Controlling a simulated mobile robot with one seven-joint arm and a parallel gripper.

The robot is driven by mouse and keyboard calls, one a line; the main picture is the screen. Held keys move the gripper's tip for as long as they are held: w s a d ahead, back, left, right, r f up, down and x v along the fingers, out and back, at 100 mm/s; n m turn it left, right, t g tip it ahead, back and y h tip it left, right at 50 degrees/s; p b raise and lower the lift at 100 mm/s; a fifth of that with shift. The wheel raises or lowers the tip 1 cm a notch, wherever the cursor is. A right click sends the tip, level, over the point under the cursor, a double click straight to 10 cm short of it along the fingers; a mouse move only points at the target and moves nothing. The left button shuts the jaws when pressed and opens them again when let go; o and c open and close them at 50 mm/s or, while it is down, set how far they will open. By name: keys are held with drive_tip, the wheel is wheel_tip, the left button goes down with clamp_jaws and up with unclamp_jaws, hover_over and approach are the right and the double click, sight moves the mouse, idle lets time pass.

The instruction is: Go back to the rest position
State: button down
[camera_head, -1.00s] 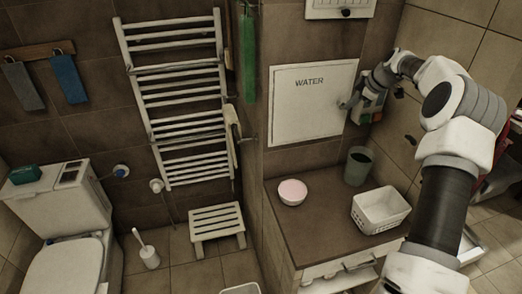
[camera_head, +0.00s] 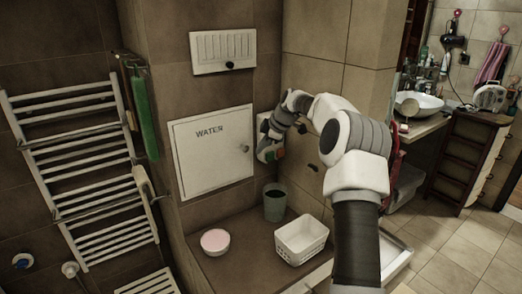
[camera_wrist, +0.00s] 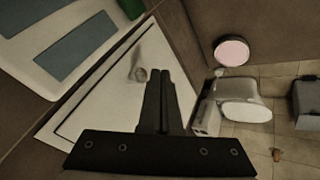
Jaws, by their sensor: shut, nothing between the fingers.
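My arm (camera_head: 352,160) reaches up and forward at the centre right of the head view, its end by the corner to the right of a closed white WATER panel (camera_head: 211,150). My gripper (camera_wrist: 160,73) has its two dark fingers together and empty in the wrist view. The panel's white door (camera_wrist: 95,105) and its knob (camera_wrist: 140,74) show beyond and left of the fingers. I see no contact between the fingers and the door. In the head view the fingertips are hard to make out.
On the brown counter below stand a pink-topped bowl (camera_head: 215,241), a grey-green cup (camera_head: 275,203) and a white basket (camera_head: 301,239). A towel radiator (camera_head: 85,165) is at left. Open tiled floor lies at right, before a washbasin (camera_head: 420,103) and a dark drawer cabinet (camera_head: 466,158).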

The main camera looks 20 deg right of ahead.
drive_tip(key=s+d+r, duration=0.3)
drive_tip(key=d+r, duration=0.1)
drive_tip(key=r, duration=0.3)
drive_tip(key=shift+r+b, duration=0.2)
drive_tip(key=shift+b, duration=0.15)
drive_tip(key=s+a+r+m+g+h+b, duration=0.1)
drive_tip(key=s+a+r+m+h, duration=0.15)
drive_tip(key=s+a, duration=0.5)
drive_tip(key=s+a+r+m+g+h+b, duration=0.1)
drive_tip(key=s+a+r+m, duration=0.25)
drive_tip(key=s+a, duration=0.4)
drive_tip(key=s+a+f+m, duration=0.2)
drive_tip(key=s, duration=0.7)
drive_tip(key=s+a+f+m+p, duration=0.1)
drive_tip(key=s+a+f+m, duration=0.1)
drive_tip(key=s, duration=0.7)
drive_tip(key=s+a+f+m+t+p, duration=0.1)
drive_tip(key=s+a+f+m, duration=0.2)
drive_tip(key=s, duration=0.7)
drive_tip(key=shift+a+m+y, duration=0.3)
drive_tip(key=shift+a+y, duration=0.05)
drive_tip(key=shift+a, duration=0.4)
drive_tip(key=shift+s, duration=0.1)
